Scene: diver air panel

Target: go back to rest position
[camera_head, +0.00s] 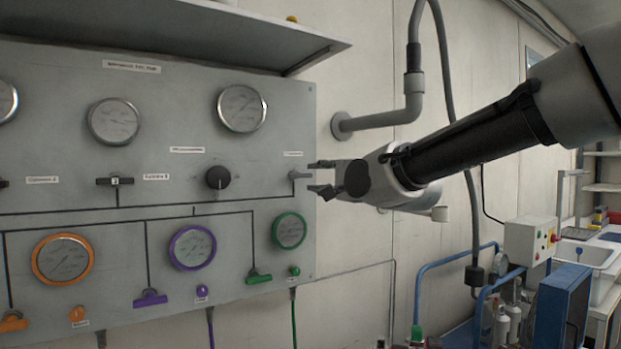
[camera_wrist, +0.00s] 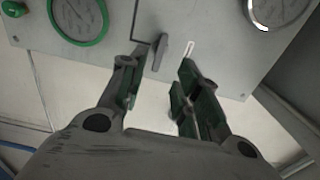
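My gripper (camera_head: 322,179) is at the right edge of the grey air panel (camera_head: 150,190) in the head view, with its fingers pointing left toward a small grey lever (camera_head: 298,175). The fingers are apart with nothing between them. In the wrist view my gripper (camera_wrist: 155,95) shows the two fingers spread. The lever (camera_wrist: 159,52) stands on the panel just beyond the fingertips, and I see a gap between it and them. My arm reaches in from the upper right of the head view.
The panel carries gauges, a black knob (camera_head: 217,178) and purple (camera_head: 150,299), green (camera_head: 258,276) and orange handles. A shelf (camera_head: 170,30) juts out above. A grey pipe (camera_head: 385,120) runs on the wall behind my arm. A blue frame (camera_head: 455,265) and a sink (camera_head: 585,252) stand lower right.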

